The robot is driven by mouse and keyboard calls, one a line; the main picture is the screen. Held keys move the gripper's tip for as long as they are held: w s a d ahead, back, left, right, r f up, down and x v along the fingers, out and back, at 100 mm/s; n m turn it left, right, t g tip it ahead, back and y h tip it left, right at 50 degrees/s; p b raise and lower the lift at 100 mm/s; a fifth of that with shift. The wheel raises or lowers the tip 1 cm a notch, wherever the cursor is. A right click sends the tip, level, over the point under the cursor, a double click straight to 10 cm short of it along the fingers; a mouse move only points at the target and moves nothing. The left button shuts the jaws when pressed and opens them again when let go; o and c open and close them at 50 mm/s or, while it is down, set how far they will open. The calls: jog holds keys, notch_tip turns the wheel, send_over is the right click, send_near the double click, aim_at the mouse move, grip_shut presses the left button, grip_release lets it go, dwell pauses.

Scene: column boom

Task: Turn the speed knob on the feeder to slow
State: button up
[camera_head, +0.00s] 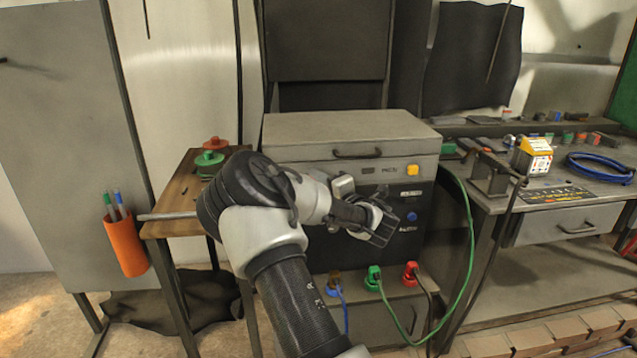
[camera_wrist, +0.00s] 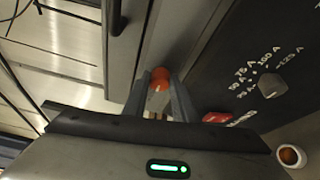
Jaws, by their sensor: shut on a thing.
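The feeder is most likely the grey machine (camera_head: 300,152) with a dark front panel, in the middle of the head view. My gripper (camera_head: 382,226) is at this panel and hides part of it. In the wrist view my gripper (camera_wrist: 160,100) has its two fingers close together on a small round orange knob (camera_wrist: 160,78). No speed marking shows beside this knob, so I cannot tell its setting. A grey dial (camera_wrist: 272,86) with ampere numbers is on the dark panel to the right, apart from the fingers.
A yellow button (camera_head: 412,170) and a blue button (camera_head: 411,216) are on the machine front. Green (camera_head: 373,279) and red (camera_head: 410,271) plugs with cables are below. A side table (camera_head: 175,215) stands left; a workbench (camera_head: 560,228) stands right.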

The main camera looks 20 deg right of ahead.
jog(key=o, duration=1)
jog(key=shift+o, duration=0.2)
jog(key=s+d+p, duration=0.2)
jog(key=s, duration=1.5)
jog(key=shift+s+r, duration=0.2)
jog(key=shift+r, duration=0.2)
